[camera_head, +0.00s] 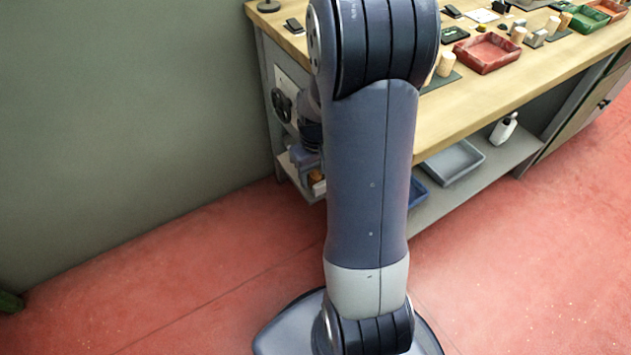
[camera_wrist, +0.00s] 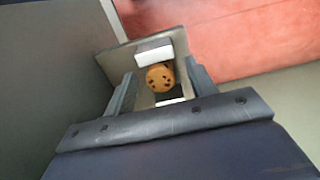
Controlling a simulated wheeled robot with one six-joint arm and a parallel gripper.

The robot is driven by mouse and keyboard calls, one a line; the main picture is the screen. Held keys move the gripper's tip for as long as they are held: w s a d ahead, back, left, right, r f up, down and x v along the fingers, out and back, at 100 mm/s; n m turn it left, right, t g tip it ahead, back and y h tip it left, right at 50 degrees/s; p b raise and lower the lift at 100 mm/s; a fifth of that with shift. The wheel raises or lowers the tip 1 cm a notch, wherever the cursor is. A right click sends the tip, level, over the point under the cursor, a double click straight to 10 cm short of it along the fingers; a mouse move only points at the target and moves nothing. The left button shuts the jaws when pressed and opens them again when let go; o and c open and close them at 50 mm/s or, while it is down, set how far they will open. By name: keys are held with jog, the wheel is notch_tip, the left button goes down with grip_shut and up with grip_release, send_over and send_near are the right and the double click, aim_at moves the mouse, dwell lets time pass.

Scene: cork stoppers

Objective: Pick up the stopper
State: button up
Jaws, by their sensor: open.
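In the wrist view, the round end of a tan cork stopper (camera_wrist: 160,77) with dark spots shows between the two light finger pads of my gripper (camera_wrist: 161,79). The gripper is open, one pad above the stopper and one below it in the picture. Whether either pad touches it I cannot tell. The stopper's sides and what it rests on are mostly hidden. In the head view, my arm hides most of the gripper, at the left end of the workbench.
The workbench (camera_head: 455,115) holds several more cork stoppers, one of them a pale cork (camera_head: 446,64), and a red tray (camera_head: 487,53). Its lower shelf carries a grey tray (camera_head: 452,160) and a white bottle (camera_head: 503,129). A grey wall (camera_head: 130,120) stands left; red floor lies open in front.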

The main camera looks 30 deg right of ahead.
jog(key=shift+f, duration=0.85)
jog(key=c, duration=1)
